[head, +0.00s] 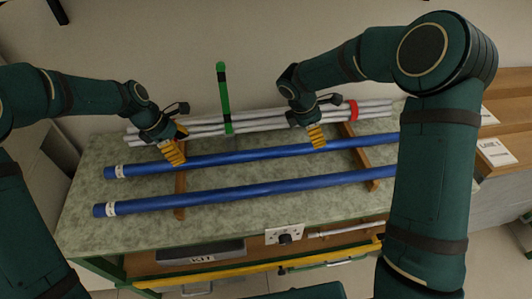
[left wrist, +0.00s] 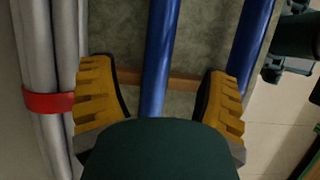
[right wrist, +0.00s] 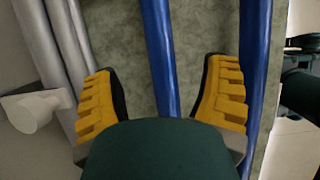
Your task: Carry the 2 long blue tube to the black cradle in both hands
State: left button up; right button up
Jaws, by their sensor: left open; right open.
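Two long blue tubes lie side by side on wooden bearers on the bench. The far blue tube (head: 240,158) and near blue tube (head: 240,191) have white labels at their left ends; my right arm hides their right ends. My left gripper (head: 174,153) is open above the far tube's left part; in the left wrist view that tube (left wrist: 157,60) runs between the fingers. My right gripper (head: 316,136) is open over the same tube further right, and the right wrist view shows it (right wrist: 160,60) between the fingers. I cannot make out a black cradle.
Several pale grey rods (head: 205,132) lie behind the blue tubes, near a green upright post (head: 224,98) and a red band (head: 352,110). A grey bin (head: 200,252) sits below the bench front. Wooden surfaces with white labels (head: 495,152) stand at right.

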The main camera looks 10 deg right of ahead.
aim_at(194, 159)
pick_arm(q)
jog(key=x, duration=0.7)
jog(key=shift+d+f, duration=0.15)
jog(key=shift+f, duration=0.15)
pick_arm(e)
jog(key=x, duration=0.7)
jog(key=shift+d+f, duration=0.1)
jog(key=shift+f, duration=0.2)
pick_arm(q)
grip_shut()
pick_arm(e)
grip_shut()
